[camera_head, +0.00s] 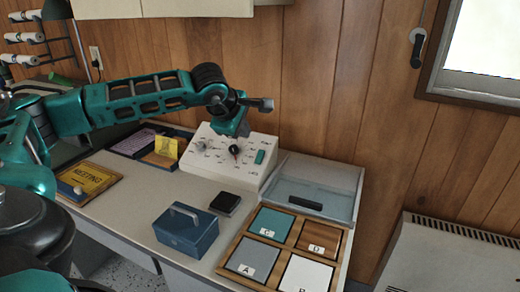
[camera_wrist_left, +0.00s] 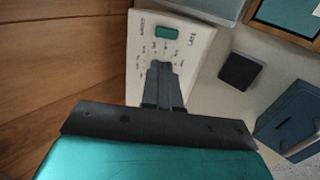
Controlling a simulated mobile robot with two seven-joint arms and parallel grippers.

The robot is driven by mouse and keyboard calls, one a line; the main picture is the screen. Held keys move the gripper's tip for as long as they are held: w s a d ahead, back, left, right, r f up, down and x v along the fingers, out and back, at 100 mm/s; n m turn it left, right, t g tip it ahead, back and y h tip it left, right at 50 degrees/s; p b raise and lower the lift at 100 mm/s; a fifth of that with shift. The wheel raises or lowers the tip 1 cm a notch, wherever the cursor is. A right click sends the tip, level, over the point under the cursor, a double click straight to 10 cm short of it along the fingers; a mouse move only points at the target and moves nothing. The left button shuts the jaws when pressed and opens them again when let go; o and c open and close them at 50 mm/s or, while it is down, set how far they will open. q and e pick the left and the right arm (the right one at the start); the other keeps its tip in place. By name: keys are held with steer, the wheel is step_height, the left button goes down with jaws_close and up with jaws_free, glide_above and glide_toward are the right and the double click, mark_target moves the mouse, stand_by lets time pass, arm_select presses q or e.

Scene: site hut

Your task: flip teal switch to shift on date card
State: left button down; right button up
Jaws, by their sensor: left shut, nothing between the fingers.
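The teal switch (camera_head: 260,157) is a small rocker on the sloping face of a white control box (camera_head: 250,176). It also shows in the left wrist view (camera_wrist_left: 166,33), between two printed labels, one seeming to read "LATE". Which way it is tipped I cannot tell. My left gripper (camera_head: 234,149) is shut and empty, pointing down at the box's dial markings, left of the switch. In the left wrist view its fingers (camera_wrist_left: 160,72) hide part of the dial. A yellow card (camera_head: 166,146), perhaps the date card, stands behind left; its print is unreadable. My right gripper is not in view.
A blue cash box (camera_head: 186,230) and a black pad (camera_head: 225,203) stand in front of the control box. A wooden tray (camera_head: 232,270) with lettered compartments and a clear-fronted bin (camera_head: 313,197) are to the right. A yellow sign board (camera_head: 88,181) lies left.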

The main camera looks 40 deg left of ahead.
arm_select(q)
glide_toward(261, 153)
steer(key=b+x, duration=0.1)
steer(key=x, duration=0.4)
steer(key=shift+w+f, duration=0.15)
steer(key=shift+w+a+f, duration=0.15)
steer(key=shift+w+f, duration=0.25)
steer(key=shift+f, duration=0.1)
